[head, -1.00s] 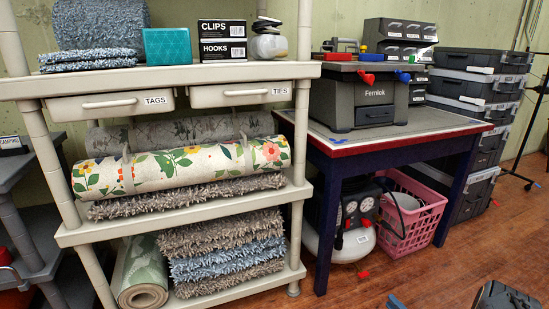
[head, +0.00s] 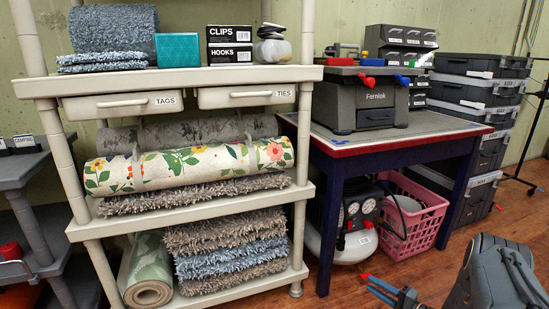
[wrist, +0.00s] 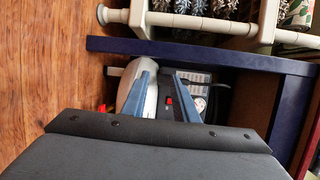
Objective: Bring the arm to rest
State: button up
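My gripper (head: 369,284) is at the lower right of the head view, above the wooden floor, with my grey arm behind it. In the wrist view its two blue fingers (wrist: 161,72) stand apart with nothing held between them. Behind the fingers in that view is the air compressor (wrist: 198,103) under the workbench. My dark forearm covers the lower part of the wrist view.
A beige shelf (head: 190,78) with rugs and drawers stands at the left. The workbench (head: 400,138) carries a grey Fernlok case (head: 376,98). A pink crate (head: 425,221) sits below it. Stacked dark cases (head: 478,92) stand at the right. Some wooden floor (head: 500,222) is clear.

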jog(key=w+a+r+n+g+y+b, duration=0.1)
jog(key=a+r+n+g, duration=0.3)
jog(key=a+r, duration=0.65)
jog(key=a+r+n+g+y+b, duration=0.2)
jog(key=a+r+g, duration=0.55)
jog(key=a, duration=0.65)
jog(key=s+a+r+n+g+h+b, duration=0.2)
jog(key=s+a+r+n+g+h, duration=0.3)
jog(key=s+a+r, duration=0.85)
jog(key=s+a+r+n+t+h+b, duration=0.1)
jog(key=s+r+n+t+h+b, duration=0.15)
jog(key=s, duration=1.05)
jog(key=s+r+n+t+h+b, duration=0.1)
jog(key=s+r+n+h, duration=0.25)
jog(key=s, duration=1.05)
jog(key=d+r+m+h+p, duration=0.1)
jog(key=d+r+m+p, duration=0.2)
jog(key=d+r+p, duration=0.7)
jog(key=d+r+m+h+p, duration=0.1)
jog(key=d+r+m+p, duration=0.2)
jog(key=d+r+p, duration=0.7)
notch_tip(320, 180, up, 6)
jog(key=p, duration=1.5)
jog(key=shift+s+d+h+p, duration=0.2)
jog(key=shift+h+p, duration=0.1)
